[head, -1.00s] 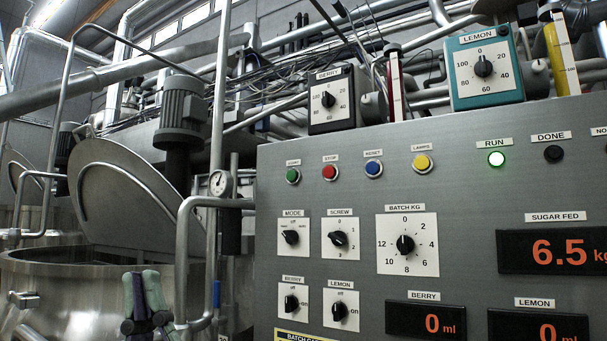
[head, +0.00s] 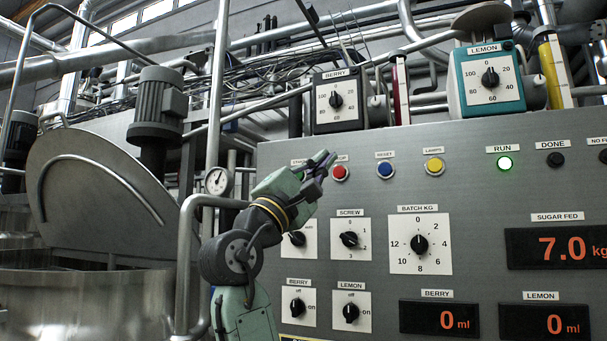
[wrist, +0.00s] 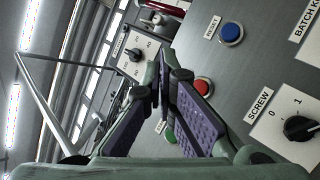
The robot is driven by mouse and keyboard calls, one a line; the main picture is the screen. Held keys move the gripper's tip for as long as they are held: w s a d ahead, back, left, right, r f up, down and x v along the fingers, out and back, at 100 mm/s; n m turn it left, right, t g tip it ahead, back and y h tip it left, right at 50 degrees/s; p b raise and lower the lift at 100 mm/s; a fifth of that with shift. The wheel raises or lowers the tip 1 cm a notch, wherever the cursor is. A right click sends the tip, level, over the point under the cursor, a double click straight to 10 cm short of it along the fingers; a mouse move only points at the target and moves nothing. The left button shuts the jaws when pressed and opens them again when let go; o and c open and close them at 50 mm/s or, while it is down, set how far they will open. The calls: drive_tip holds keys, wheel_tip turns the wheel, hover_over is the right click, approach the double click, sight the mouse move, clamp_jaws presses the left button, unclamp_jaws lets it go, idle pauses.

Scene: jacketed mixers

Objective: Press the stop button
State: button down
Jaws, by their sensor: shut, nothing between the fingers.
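The red stop button (head: 340,172) sits in the top row of the grey control panel, with its label partly covered by my gripper. My gripper (head: 328,158) is shut and empty, just left of the red button in the head view; whether it touches the button cannot be told. In the wrist view, the red button (wrist: 203,86) shows just right of my closed fingertips (wrist: 162,62). The green button (wrist: 170,136) shows partly between my fingers in the wrist view, and my gripper hides it in the head view.
The blue reset button (head: 385,169) and yellow lamps button (head: 433,165) are to the right. The RUN lamp (head: 504,163) glows green. The sugar display (head: 558,248) reads 7.0 kg. A bent metal pipe (head: 187,260) stands left of the panel, near my arm.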

sight(337, 171)
drive_tip(key=shift+d+r, duration=0.1)
drive_tip(key=shift+d, duration=0.2)
drive_tip(key=shift+w+d+p, duration=0.4)
drive_tip(key=shift+w+p, duration=0.25)
drive_tip(key=shift+w, duration=0.75)
drive_tip(key=shift+w+d+p, duration=0.45)
drive_tip(key=shift+w+p, duration=0.25)
drive_tip(key=shift+w, duration=0.7)
drive_tip(key=shift+w+d+p, duration=0.4)
drive_tip(key=shift+w+p, duration=0.25)
drive_tip(key=shift+w, duration=0.75)
drive_tip(key=shift+w+d+p, duration=0.15)
drive_tip(key=shift+w+p, duration=0.2)
drive_tip(key=shift+w, duration=0.05)
